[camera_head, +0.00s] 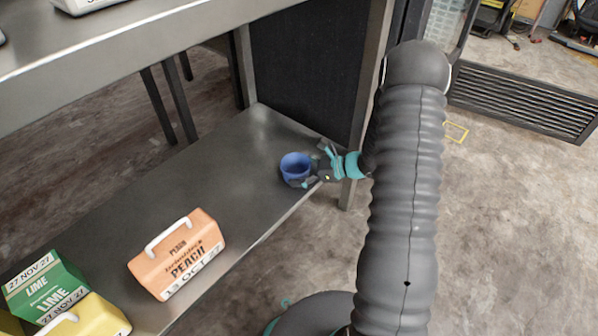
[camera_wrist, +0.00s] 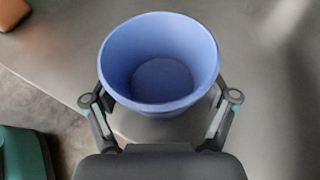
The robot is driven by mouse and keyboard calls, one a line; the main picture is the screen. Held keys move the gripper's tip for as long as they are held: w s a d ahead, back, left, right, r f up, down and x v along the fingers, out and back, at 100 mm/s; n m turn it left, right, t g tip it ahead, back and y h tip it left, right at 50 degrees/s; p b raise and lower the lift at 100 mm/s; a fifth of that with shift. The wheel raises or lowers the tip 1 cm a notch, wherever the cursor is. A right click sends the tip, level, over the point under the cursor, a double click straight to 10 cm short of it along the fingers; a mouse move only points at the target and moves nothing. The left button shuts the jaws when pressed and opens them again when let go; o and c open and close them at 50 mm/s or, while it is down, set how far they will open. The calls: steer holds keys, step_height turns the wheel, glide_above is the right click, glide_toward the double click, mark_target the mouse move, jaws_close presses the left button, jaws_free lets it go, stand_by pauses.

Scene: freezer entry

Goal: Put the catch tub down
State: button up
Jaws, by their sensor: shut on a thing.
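The catch tub is a small round blue tub (camera_head: 295,167), upright and empty, at the right end of the lower metal shelf (camera_head: 235,160). My gripper (camera_head: 308,170) reaches it from the right, with its fingers on either side of it. In the wrist view the tub (camera_wrist: 160,62) fills the upper middle, and the fingers of my gripper (camera_wrist: 160,105) are shut on its two sides. I see its open mouth and inner floor. I cannot tell whether its base touches the shelf.
A peach carton (camera_head: 178,255), a green lime carton (camera_head: 45,287) and a yellow carton (camera_head: 95,318) stand on the lower shelf at the left. An upper shelf (camera_head: 110,60) hangs over its back. A dark panel and post (camera_head: 305,65) stand behind the tub. Bare shelf lies left of it.

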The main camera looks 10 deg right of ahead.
steer(key=shift+f, duration=0.1)
steer(key=shift+f, duration=0.1)
steer(key=o, duration=0.7)
steer(key=shift+o, duration=0.2)
